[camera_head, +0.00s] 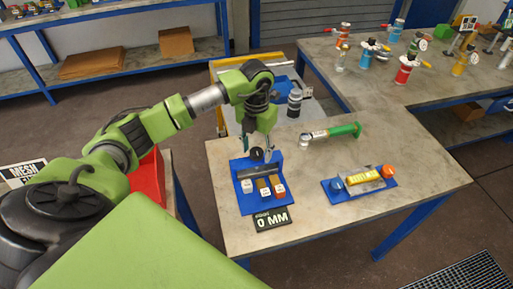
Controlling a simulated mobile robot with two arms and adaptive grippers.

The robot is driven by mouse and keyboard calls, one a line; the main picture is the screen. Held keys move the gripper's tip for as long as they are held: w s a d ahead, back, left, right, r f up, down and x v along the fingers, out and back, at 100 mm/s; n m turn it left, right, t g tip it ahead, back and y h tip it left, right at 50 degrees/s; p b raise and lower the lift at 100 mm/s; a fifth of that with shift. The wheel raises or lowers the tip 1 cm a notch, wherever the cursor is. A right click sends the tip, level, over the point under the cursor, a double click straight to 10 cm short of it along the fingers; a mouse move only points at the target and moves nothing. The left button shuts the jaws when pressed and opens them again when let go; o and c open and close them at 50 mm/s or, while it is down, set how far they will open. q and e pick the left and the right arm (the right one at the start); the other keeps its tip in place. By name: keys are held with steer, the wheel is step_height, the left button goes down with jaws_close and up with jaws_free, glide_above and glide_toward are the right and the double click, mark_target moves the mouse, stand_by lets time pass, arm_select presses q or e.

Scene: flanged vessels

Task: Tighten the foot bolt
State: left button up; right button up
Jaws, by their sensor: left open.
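My left gripper (257,146) is open and points down over the back of a blue stand (247,205) on the table. A small black round part (257,155) shows between its fingertips; I cannot tell whether they touch it. The stand carries a dark bar (257,172) and several pieces with pale and red labelled ends, one of them a red-and-white piece (279,191). I cannot make out which part is the foot bolt. My right gripper is not in view.
Several coloured flanged vessels (406,68) stand on the back table. The front table area is bare.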

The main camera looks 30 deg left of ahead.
arm_select(q)
steer(key=c, duration=1.1)
